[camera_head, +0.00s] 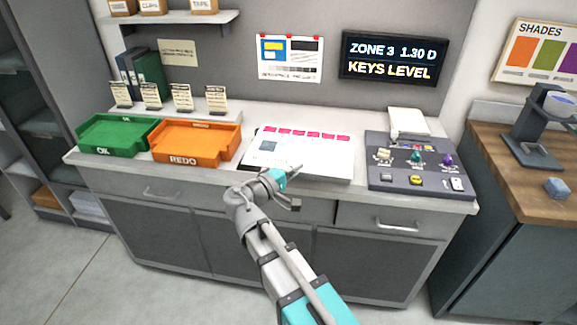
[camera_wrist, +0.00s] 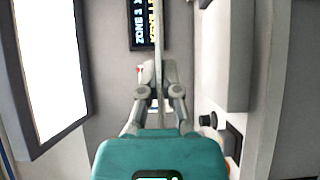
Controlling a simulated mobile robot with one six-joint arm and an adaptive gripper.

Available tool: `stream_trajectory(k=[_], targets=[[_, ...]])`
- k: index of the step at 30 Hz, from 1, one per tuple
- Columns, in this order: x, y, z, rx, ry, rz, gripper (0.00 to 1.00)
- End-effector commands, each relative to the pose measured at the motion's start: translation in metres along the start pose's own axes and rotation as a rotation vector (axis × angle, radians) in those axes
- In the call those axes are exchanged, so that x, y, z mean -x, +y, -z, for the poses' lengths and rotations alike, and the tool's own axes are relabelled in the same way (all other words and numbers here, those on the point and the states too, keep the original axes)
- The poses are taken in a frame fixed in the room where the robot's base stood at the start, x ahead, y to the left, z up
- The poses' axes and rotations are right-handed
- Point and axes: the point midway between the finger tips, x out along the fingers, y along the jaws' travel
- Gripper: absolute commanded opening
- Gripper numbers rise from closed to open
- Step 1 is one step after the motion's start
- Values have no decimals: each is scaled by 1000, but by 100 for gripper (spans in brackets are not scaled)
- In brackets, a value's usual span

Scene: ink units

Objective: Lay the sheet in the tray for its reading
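A white printed sheet (camera_head: 268,147) with a small blue square and dark print shows over the left part of a white-topped bed with a pink row. My gripper (camera_head: 288,179) is at the counter's front edge, at the sheet's near side. In the wrist view, my gripper (camera_wrist: 160,90) has its fingers close together on a thin pale strip (camera_wrist: 158,40), which looks like the sheet edge-on. The green OK tray (camera_head: 112,143) and orange REDO tray (camera_head: 195,153) stand to the left. The display (camera_head: 393,58) reads "ZONE 3 1.30 D" and "KEYS LEVEL".
A grey console (camera_head: 425,183) with knobs and buttons stands right of the white bed (camera_head: 325,160). Several small cards (camera_head: 152,96) stand on a ledge behind the trays. A wooden bench (camera_head: 500,165) is at the far right. The floor at left is clear.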

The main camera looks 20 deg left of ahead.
Motion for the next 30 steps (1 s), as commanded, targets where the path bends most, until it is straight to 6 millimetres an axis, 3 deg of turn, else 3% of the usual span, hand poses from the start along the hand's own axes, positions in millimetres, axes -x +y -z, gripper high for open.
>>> stream_trajectory(k=[10, 30], targets=[[0, 19, 0, 0, 0, 0, 0], [0, 18, 0, 0, 0, 0, 0]])
